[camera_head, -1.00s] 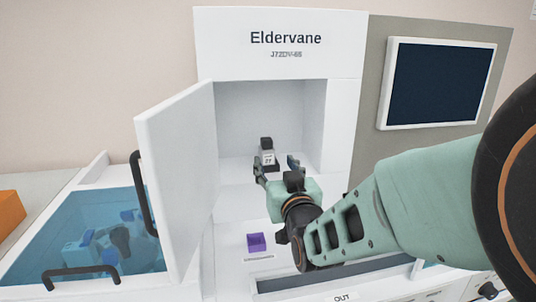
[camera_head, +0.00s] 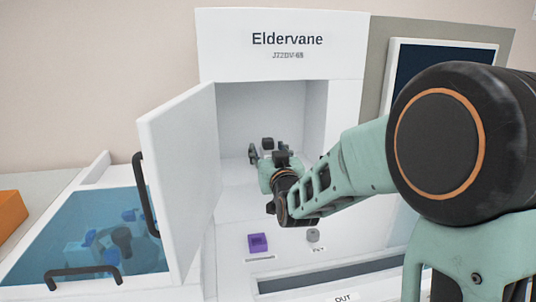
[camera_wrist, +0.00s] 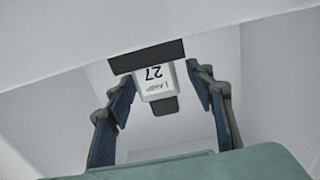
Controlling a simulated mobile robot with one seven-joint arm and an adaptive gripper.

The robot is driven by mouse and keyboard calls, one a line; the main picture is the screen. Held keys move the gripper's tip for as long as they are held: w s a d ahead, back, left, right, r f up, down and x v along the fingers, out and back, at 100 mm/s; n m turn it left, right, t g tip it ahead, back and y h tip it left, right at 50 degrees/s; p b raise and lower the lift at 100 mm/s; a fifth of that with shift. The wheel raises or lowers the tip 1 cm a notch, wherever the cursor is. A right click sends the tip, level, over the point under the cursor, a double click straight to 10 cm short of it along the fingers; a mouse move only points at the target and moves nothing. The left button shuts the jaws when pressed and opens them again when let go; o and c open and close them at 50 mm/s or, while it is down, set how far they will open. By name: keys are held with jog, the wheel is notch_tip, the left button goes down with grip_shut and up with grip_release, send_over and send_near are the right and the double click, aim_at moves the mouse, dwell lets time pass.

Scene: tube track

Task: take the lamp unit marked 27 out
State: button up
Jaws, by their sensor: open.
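The lamp unit marked 27 (camera_wrist: 155,82) shows in the wrist view as a pale block with dark parts above and below its label, which appears upside down. In the head view only its dark top (camera_head: 267,143) shows; my gripper hides the rest. It stands inside the open compartment of the white Eldervane cabinet (camera_head: 285,60). My gripper (camera_head: 268,154) reaches into the compartment opening. In the wrist view its open fingers (camera_wrist: 160,95) stand left and right of the lamp unit, with gaps on both sides. I cannot tell whether the fingertips reach as far as the unit.
Below the opening are a purple block (camera_head: 257,243) and a small grey knob (camera_head: 313,235). A blue-covered bin (camera_head: 95,235) stands left; a dark screen (camera_head: 400,62) is partly hidden on the right.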

grip_shut()
dwell(0.3)
